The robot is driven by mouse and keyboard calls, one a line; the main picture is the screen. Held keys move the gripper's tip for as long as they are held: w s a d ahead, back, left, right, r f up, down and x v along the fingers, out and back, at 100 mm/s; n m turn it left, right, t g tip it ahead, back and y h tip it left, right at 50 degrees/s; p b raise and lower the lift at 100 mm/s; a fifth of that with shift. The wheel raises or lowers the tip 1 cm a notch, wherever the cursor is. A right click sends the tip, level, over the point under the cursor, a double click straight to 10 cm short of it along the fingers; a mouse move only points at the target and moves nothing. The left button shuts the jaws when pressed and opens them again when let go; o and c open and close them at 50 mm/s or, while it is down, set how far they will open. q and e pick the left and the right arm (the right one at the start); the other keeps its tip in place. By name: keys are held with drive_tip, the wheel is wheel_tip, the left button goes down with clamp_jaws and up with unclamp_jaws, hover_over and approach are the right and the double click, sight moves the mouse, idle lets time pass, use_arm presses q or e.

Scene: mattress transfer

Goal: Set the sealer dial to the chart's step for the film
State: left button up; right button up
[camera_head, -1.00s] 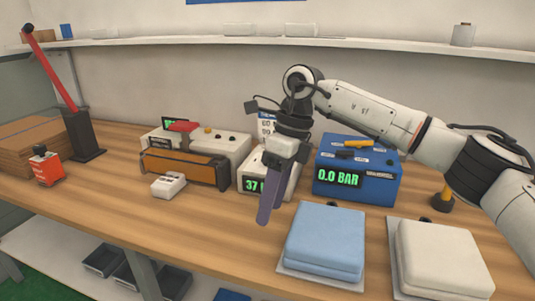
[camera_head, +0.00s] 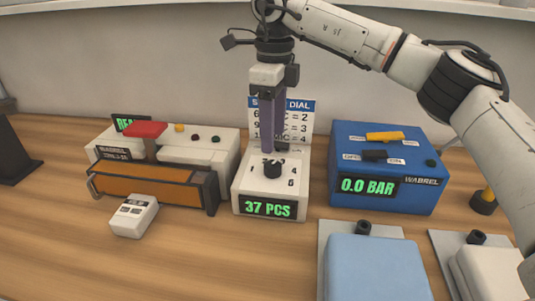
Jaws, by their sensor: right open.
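A white box (camera_head: 243,188) with a green "37 PCS" display carries a black dial knob (camera_head: 272,169) with numbers printed around it. A chart (camera_head: 298,122) headed "DIAL" stands behind it; rows ending in 2, 3 and 4 show, and my gripper hides part of them. The orange-fronted sealer (camera_head: 150,186) with a red handle stands left of the box. My right gripper (camera_head: 268,145) points down just above or behind the knob in the picture. It is open and holds nothing that I can see; whether it touches the knob is unclear. My left gripper is out of view.
A blue machine (camera_head: 380,205) reading "0.0 BAR" stands to the right. A small white device (camera_head: 134,215) lies in front of the sealer. Blue (camera_head: 375,270) and white (camera_head: 493,272) folded pads lie at the front right. The front left tabletop is bare.

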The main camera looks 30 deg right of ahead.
sight(273, 164)
wheel_tip(273, 164, down, 6)
drive_tip(key=shift+s+f, duration=0.1)
drive_tip(key=shift+f, duration=0.9)
drive_tip(key=c, duration=1)
drive_tip(key=shift+c, duration=0.2)
drive_tip(key=shift+m, duration=0.6)
drive_tip(key=m+p, duration=0.2)
drive_tip(key=m, duration=0.2)
drive_tip(key=shift+m, duration=1.1)
drive_tip(key=shift+m+p, duration=0.4)
drive_tip(key=shift+m, duration=0.6)
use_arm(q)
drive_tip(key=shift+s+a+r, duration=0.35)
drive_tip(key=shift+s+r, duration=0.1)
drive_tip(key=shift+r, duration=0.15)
use_arm(e)
drive_tip(key=shift+m, duration=0.3)
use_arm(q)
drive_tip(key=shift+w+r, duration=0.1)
